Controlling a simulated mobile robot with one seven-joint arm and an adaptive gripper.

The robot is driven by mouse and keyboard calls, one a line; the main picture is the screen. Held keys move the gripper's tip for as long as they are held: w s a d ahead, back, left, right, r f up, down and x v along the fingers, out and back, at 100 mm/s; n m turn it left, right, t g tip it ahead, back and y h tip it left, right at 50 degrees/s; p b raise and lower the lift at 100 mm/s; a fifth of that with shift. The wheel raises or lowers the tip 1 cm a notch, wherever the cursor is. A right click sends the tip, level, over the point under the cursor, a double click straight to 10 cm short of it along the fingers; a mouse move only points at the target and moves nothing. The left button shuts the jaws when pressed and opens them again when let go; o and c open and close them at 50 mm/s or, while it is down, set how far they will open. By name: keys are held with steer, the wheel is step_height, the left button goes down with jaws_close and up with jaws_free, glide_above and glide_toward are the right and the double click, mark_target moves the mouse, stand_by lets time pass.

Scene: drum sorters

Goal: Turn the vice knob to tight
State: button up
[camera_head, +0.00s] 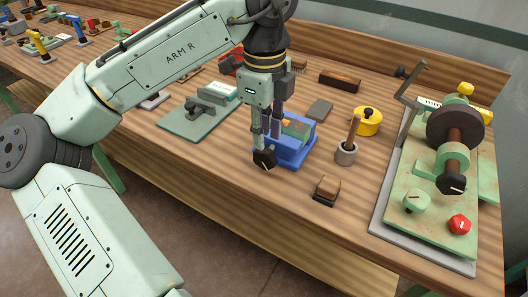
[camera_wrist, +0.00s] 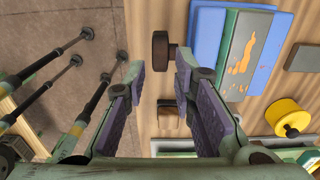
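The blue vice (camera_head: 287,157) stands near the front edge of the bench, with a green, orange-marked block (camera_head: 297,127) in it. Its black knob (camera_head: 264,159) sticks out at the front left and carries a pale mark. My gripper (camera_head: 266,135) points down over the knob, and one finger overlaps the knob's top edge in the head view. In the wrist view my gripper (camera_wrist: 158,66) is open and empty. The knob (camera_wrist: 160,51) appears just beyond the fingertips, in line with the gap, joined by a shaft to the vice (camera_wrist: 204,40). Contact cannot be told.
A brown-topped block (camera_head: 327,188) and a grey cup with a wooden handle (camera_head: 346,154) stand right of the vice. A yellow pot (camera_head: 368,121) is behind them. A green drum machine (camera_head: 436,226) fills the right end. A green plate with a tool (camera_head: 196,121) lies left.

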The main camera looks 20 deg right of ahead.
mark_target(264, 150)
step_height(264, 150, down, 6)
steer(key=shift+f+p, duration=0.25)
steer(key=shift+p, duration=0.05)
jaws_close()
stand_by(0.3)
